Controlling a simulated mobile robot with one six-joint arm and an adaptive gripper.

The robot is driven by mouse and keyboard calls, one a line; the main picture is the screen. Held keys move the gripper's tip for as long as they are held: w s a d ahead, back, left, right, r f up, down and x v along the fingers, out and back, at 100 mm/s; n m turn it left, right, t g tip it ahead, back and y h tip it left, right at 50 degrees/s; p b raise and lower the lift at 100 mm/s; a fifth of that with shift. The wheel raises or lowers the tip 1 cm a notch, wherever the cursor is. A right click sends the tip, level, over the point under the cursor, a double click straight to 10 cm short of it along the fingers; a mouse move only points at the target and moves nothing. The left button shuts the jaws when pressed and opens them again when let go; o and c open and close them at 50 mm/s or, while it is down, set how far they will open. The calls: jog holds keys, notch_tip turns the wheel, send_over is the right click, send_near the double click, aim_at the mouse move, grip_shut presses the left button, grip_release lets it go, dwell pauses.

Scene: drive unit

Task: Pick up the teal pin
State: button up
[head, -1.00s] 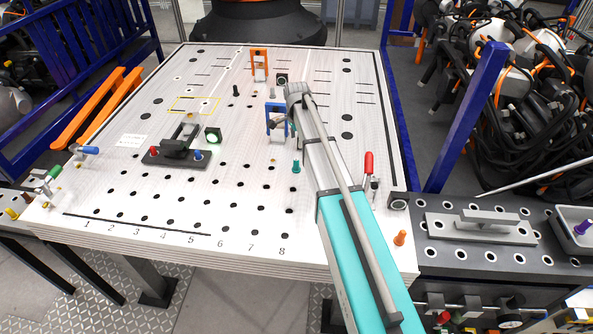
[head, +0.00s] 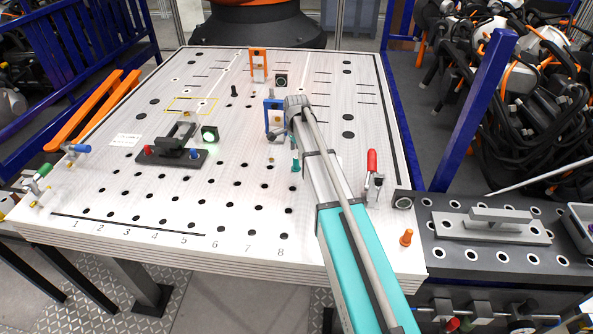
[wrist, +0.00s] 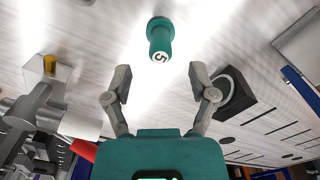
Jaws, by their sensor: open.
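The teal pin (wrist: 160,45) stands in the upper middle of the wrist view, with a "5" on its pale end face. It also shows in the head view (head: 295,162), just left of my arm on the white board (head: 225,165). My gripper (wrist: 160,80) is open and empty, its two fingers spread left and right. The pin lies beyond the fingertips, roughly centred between them and apart from both. In the head view my arm hides most of the gripper.
A blue bracket (head: 275,118) stands close behind the pin. A red-handled clamp (head: 371,165) and an orange pin (head: 406,238) are to the right of my arm. A dark fixture (head: 172,155) sits at left. The board's front holes are clear.

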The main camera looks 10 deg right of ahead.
aim_at(296, 157)
jog(key=shift+f, duration=0.15)
dwell(0.3)
jog(key=shift+f+b, duration=2.55)
jog(key=shift+b, duration=0.1)
grip_shut()
